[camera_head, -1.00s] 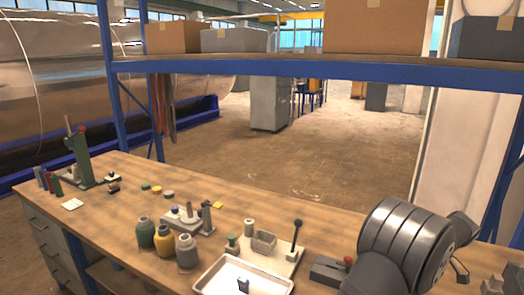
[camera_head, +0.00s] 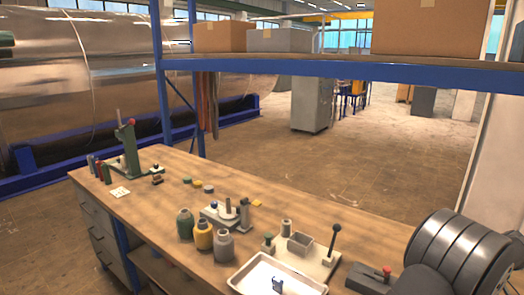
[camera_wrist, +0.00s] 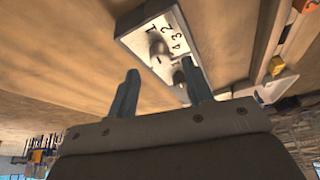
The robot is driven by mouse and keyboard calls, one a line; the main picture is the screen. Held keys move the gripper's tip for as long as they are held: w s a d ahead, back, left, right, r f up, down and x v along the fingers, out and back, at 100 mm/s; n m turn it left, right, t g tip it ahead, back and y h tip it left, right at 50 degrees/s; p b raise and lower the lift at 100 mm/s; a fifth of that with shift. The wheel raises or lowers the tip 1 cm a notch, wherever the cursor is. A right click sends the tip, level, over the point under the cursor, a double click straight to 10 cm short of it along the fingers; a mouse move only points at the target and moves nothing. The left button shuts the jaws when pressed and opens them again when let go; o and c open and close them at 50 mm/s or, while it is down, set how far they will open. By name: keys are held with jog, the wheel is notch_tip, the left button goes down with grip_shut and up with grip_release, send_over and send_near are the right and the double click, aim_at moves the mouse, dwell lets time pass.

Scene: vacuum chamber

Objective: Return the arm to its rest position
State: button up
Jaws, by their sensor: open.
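My gripper (camera_wrist: 160,67) shows in the wrist view with its two grey fingers spread apart and nothing between them. Past the fingertips is a pale block (camera_wrist: 135,42) with a numbered top and grey round parts on it. A gap of bare wood shows between the fingers, and I see no contact with the block. In the head view my dark grey arm fills the lower right corner, and the gripper itself is out of that view.
The wooden bench (camera_head: 155,205) holds a white tray (camera_head: 243,277), several bottles (camera_head: 203,236), a fixture with a black lever (camera_head: 334,240) and a green stand (camera_head: 128,146). A blue-framed shelf (camera_head: 350,68) with boxes spans above. Bare wood lies between the bench items.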

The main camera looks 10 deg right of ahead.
jog(key=v, duration=1.4)
jog(key=x, duration=1.7)
jog(key=shift+a+f, duration=0.1)
jog(key=shift+f, duration=0.05)
jog(key=shift+s+m+h, duration=0.1)
jog(key=shift+m+h, duration=0.3)
jog(key=shift+m, duration=0.6)
jog(key=m+h, duration=0.1)
jog(key=m, duration=0.2)
jog(key=m+h, duration=0.1)
jog(key=m, duration=0.2)
jog(key=shift+a+m+h, duration=0.2)
jog(key=shift+m+h, duration=0.1)
jog(key=m+h, duration=0.1)
jog(key=m, duration=0.4)
jog(key=shift+a+h, duration=0.1)
jog(key=shift+h, duration=0.3)
jog(key=shift+m+g+h, duration=0.5)
jog(key=shift+m+g, duration=0.3)
jog(key=shift+m, duration=1.3)
jog(key=shift+n+t+y, duration=0.35)
jog(key=shift+n+y, duration=0.1)
jog(key=shift+n, duration=1.05)
jog(key=shift+n+t+y, duration=0.35)
jog(key=shift+n+y, duration=0.1)
jog(key=shift+n, duration=1.05)
